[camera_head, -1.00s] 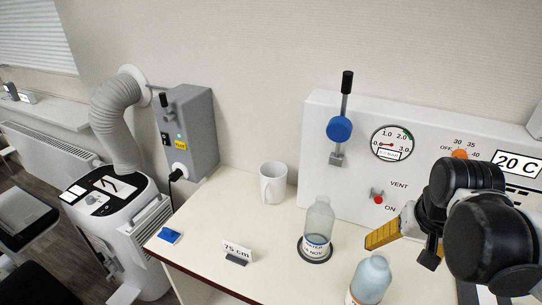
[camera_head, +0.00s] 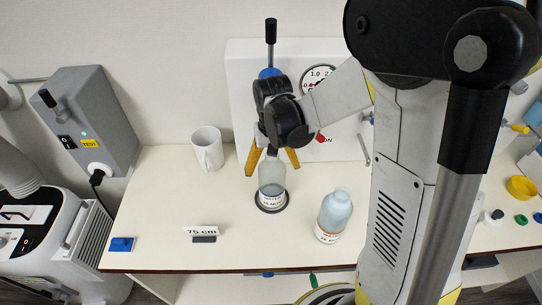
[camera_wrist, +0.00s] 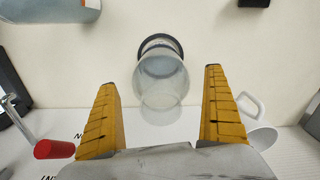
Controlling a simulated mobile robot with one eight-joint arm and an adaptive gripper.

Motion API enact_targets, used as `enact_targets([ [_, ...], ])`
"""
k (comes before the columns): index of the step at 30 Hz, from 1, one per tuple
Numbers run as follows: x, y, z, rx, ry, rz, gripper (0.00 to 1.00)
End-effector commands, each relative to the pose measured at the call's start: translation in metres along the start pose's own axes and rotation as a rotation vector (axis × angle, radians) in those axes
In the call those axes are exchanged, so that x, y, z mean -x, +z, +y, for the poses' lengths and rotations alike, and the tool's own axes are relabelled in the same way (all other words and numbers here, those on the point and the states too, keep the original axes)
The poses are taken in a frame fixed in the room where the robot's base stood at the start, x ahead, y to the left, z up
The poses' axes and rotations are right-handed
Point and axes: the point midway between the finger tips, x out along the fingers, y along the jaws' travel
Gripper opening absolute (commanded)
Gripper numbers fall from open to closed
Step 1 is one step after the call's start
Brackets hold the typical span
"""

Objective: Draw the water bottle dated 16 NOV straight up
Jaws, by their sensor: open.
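A clear water bottle (camera_head: 271,182) stands upright on a dark round base (camera_head: 271,208) on the counter. Its label reads WATER and a date in NOV; the day is too small to be sure of. My gripper (camera_head: 272,170) points down over the bottle, open, with one yellow finger to each side of its top. In the wrist view the bottle (camera_wrist: 162,75) shows between the two spread fingers (camera_wrist: 159,82), with gaps on both sides. A second, bluish bottle (camera_head: 335,212) stands to the right and nearer the front edge; its label is partly readable.
A white mug (camera_head: 207,150) stands left of the bottle. Behind stands a white panel (camera_head: 243,75) with a gauge and levers. A 75 cm sign (camera_head: 203,233) and a blue block (camera_head: 121,244) lie near the front edge. The counter left of the bottle is mostly clear.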

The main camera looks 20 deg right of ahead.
Motion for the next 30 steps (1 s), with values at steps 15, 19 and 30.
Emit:
enact_targets([
  [15,-0.028,0.000,0.000,0.000,0.000,0.000,0.99],
  [19,-0.028,0.000,0.000,0.000,0.000,0.000,0.75],
  [30,-0.024,0.000,0.000,0.000,0.000,0.000,0.36],
])
